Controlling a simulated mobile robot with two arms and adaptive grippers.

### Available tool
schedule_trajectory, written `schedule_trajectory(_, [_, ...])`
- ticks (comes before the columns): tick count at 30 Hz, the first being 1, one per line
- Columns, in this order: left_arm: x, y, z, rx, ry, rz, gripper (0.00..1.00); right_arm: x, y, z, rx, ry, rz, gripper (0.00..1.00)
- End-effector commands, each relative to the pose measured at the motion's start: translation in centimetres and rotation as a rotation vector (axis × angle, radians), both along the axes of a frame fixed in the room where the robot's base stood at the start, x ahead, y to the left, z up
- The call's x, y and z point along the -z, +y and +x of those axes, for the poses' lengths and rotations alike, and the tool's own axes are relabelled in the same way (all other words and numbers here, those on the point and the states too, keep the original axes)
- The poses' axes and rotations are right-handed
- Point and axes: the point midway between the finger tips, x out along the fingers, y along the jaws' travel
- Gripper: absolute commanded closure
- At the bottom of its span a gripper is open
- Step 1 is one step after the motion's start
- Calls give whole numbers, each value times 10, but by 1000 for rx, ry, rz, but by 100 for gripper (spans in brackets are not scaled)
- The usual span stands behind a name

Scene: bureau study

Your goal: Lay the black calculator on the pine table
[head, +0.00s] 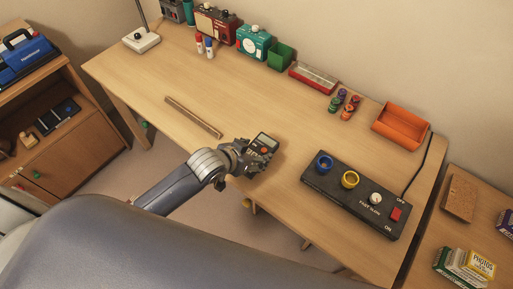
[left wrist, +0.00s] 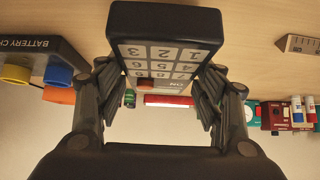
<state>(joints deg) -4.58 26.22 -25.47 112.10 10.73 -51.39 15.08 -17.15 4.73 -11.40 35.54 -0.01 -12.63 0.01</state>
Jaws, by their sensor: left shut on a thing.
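The black calculator (head: 264,144) is at the front edge of the light wooden table (head: 240,88), which I take to be the pine table. My left gripper (head: 250,156) is shut on it. In the left wrist view the calculator (left wrist: 165,45) sits between the two fingers of the gripper (left wrist: 160,88), its grey number keys facing the camera. Its lower part is partly hidden by the fingers. I cannot tell whether it touches the tabletop. My right gripper is not in view.
A black battery charger (head: 352,195) stands to the right of the calculator. A wooden ruler-like strip (head: 193,117) lies to the left. An orange tray (head: 400,126), small coloured cylinders (head: 348,105) and a red box (head: 313,77) are farther back. The middle of the tabletop is clear.

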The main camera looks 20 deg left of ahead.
Motion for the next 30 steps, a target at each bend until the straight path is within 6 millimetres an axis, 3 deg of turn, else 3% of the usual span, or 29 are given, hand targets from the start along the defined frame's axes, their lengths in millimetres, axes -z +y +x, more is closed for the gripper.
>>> schedule_trajectory(2, [-1, -1, 14, -1, -2, 0, 66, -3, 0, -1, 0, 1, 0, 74])
schedule_trajectory(9, [1, -1, 34, 0, -2, 1, 66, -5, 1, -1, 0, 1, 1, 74])
schedule_trajectory(16, [34, -1, 32, 1, 1, 0, 66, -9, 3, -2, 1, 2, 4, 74])
schedule_trajectory(28, [41, -1, 32, 1, 0, 0, 66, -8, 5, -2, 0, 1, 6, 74])
schedule_trajectory(29, [41, -1, 32, 1, 1, 0, 33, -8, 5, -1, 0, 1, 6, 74])
schedule_trajectory(30, [41, 0, 32, 1, 1, 0, 24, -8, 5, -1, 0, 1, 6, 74])
